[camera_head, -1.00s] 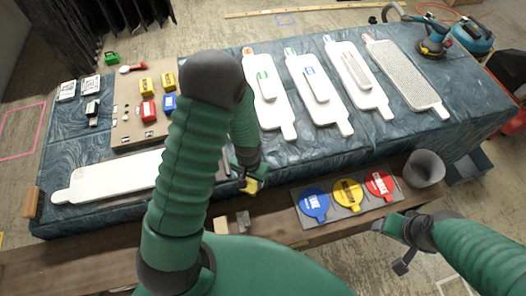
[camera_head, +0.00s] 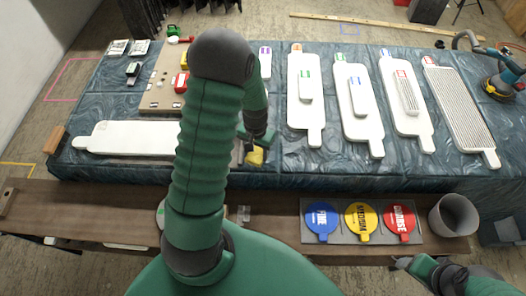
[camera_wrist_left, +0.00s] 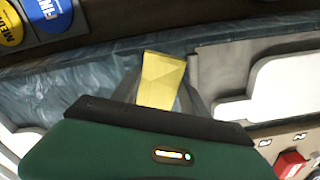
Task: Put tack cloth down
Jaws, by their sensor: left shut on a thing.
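My left gripper (camera_head: 251,146) reaches over the front part of the blue-draped table (camera_head: 285,168). It is shut on the yellow tack cloth (camera_head: 256,156), which hangs at its fingertips. In the left wrist view the cloth (camera_wrist_left: 161,80) shows between the two fingers, above the blue drape. Whether it touches the drape is hard to tell. My right gripper (camera_head: 402,262) is at the lower right, in front of the wooden shelf, and its fingers are too small to judge.
White relief panels (camera_head: 305,95) lie across the table, and a long white one (camera_head: 125,137) lies at left. A grey tray (camera_head: 341,235) with blue, yellow and red discs and a grey bin (camera_head: 451,214) stand on the wooden shelf (camera_head: 95,205). A sander (camera_head: 497,84) sits far right.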

